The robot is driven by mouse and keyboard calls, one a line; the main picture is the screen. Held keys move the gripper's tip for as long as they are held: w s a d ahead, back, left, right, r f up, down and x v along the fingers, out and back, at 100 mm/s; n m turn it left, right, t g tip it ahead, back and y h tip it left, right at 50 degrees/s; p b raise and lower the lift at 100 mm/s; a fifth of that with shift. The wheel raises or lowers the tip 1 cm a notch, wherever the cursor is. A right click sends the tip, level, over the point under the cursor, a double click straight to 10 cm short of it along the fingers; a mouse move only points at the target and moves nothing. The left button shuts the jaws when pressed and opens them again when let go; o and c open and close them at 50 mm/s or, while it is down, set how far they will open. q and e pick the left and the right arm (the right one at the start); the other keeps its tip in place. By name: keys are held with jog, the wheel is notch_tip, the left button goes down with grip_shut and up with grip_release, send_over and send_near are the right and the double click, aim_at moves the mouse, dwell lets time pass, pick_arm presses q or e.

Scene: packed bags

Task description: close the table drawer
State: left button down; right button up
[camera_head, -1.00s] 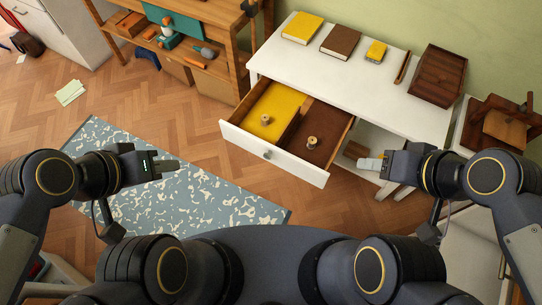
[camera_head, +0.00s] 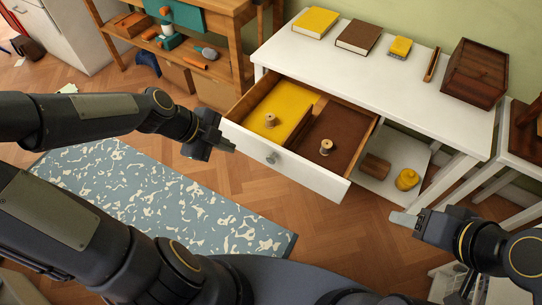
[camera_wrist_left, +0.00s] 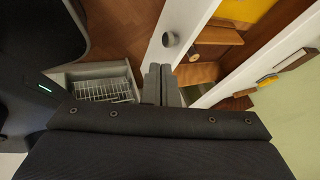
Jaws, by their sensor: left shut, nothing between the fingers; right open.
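The white table (camera_head: 400,95) has its drawer (camera_head: 300,170) pulled out. The drawer has a white front with a round knob (camera_head: 272,158), and a yellow and a brown compartment, each holding a spool. My left gripper (camera_head: 232,146) is shut and empty, just in front of the left part of the drawer front; whether it touches cannot be told. In the left wrist view, the shut fingers (camera_wrist_left: 161,84) are beside the drawer front (camera_wrist_left: 184,28) and below its knob (camera_wrist_left: 168,40). My right gripper (camera_head: 404,220) is open and empty, right of the drawer and low.
Books, a small yellow item and a wooden box (camera_head: 476,73) stand on the tabletop. A yellow jar (camera_head: 407,179) is on the shelf below. A wooden workbench (camera_head: 225,60) is at the left. A blue patterned rug (camera_head: 150,195) lies on the floor before the drawer.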

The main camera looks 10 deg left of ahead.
pick_arm(q)
jog(key=f, duration=0.1)
jog(key=b, duration=0.6)
send_near(271, 151)
jog(key=shift+m, duration=0.4)
jog(key=shift+x, duration=2.35)
pick_arm(e)
notch_tip(271, 151, down, 7)
jog(key=shift+r, duration=0.15)
pick_arm(q)
jog(key=shift+d, duration=0.1)
pick_arm(e)
jog(key=shift+d, duration=0.1)
